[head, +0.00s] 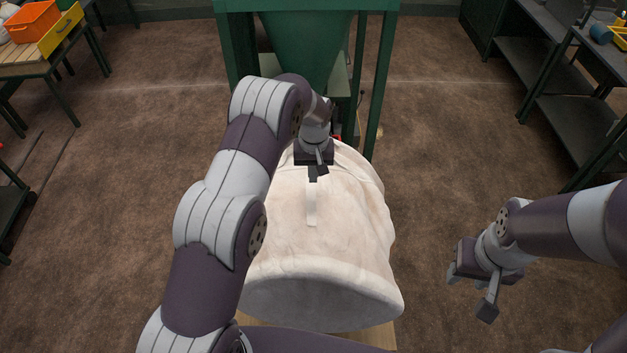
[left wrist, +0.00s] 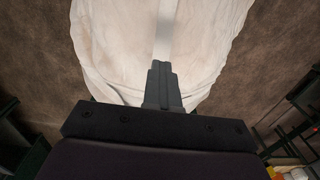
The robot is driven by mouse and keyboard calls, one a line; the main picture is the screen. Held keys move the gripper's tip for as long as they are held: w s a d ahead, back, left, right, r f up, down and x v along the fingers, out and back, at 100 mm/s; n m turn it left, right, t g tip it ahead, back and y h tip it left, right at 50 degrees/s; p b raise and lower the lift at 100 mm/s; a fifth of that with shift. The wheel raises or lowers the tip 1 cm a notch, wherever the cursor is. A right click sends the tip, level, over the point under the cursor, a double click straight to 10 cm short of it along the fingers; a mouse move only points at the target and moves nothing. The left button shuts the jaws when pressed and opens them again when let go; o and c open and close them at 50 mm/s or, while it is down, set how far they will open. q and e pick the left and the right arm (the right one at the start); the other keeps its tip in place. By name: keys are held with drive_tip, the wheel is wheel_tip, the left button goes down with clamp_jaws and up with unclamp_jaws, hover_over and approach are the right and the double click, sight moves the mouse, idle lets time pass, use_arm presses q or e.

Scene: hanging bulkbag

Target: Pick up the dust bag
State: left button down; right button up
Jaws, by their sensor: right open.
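The dust bag (head: 345,215) is a large cream cloth bag, bulging, with a wide round rim toward me, below the green hopper in the head view. A pale strap (head: 312,207) lies along its top. My left gripper (head: 316,174) is over the bag's upper part, at the strap's far end. In the left wrist view its fingers (left wrist: 162,82) are together, with the strap (left wrist: 165,30) running out from their tips; they look shut on it. The bag (left wrist: 110,45) fills the upper middle there. My right gripper (head: 473,288) is open and empty, to the right of the bag.
A green hopper (head: 305,45) on a green frame stands just behind the bag. A table with an orange crate (head: 35,30) is at the upper left, and dark shelving (head: 570,110) is at the upper right. Brown floor is clear on both sides.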

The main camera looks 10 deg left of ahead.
use_arm(q)
drive_tip(key=c, duration=0.9)
unclamp_jaws()
drive_tip(key=shift+r, duration=0.1)
drive_tip(key=o, duration=0.5)
drive_tip(key=shift+w, duration=0.1)
